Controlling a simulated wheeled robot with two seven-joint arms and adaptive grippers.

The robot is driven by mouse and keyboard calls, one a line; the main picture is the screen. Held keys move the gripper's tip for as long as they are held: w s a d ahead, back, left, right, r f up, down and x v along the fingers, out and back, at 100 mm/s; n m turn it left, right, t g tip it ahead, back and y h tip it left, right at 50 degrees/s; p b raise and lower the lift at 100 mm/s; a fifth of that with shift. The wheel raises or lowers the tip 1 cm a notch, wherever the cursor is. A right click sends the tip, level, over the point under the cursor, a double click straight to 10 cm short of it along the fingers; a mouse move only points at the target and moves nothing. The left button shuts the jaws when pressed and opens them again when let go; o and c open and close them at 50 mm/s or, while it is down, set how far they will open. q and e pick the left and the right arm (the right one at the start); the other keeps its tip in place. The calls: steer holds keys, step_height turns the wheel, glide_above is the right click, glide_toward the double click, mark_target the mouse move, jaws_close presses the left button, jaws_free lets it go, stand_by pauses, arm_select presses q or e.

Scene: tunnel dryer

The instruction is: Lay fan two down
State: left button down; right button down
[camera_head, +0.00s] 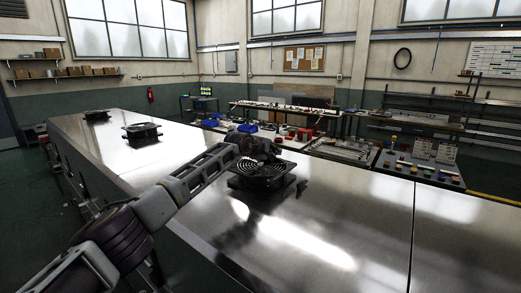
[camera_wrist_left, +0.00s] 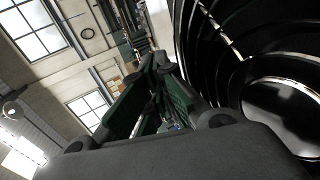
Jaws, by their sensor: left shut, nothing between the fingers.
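Three black fans show on the steel top in the head view. The nearest fan (camera_head: 262,178) has its ringed grille facing up, beside and under my left gripper (camera_head: 268,150). Whether it lies fully flat is hard to tell, as the gripper hides its far side. A second fan (camera_head: 142,133) and a third fan (camera_head: 97,115) sit farther back to the left. No label shows which is fan two. In the left wrist view, my left gripper (camera_wrist_left: 160,95) is shut and empty. A fan's dark rings (camera_wrist_left: 225,50) fill the right side, very close to the fingers. My right gripper is out of view.
The shiny steel top (camera_head: 350,215) is clear to the right of the nearest fan, with a seam farther right. Workbenches (camera_head: 285,108) with blue bins line the back.

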arm_select(q)
step_height(320, 180, up, 4)
glide_above(258, 166)
steer(key=shift+w+r, duration=0.15)
steer(key=shift+w, duration=0.15)
steer(key=shift+s, duration=0.1)
stand_by(0.8)
stand_by(0.5)
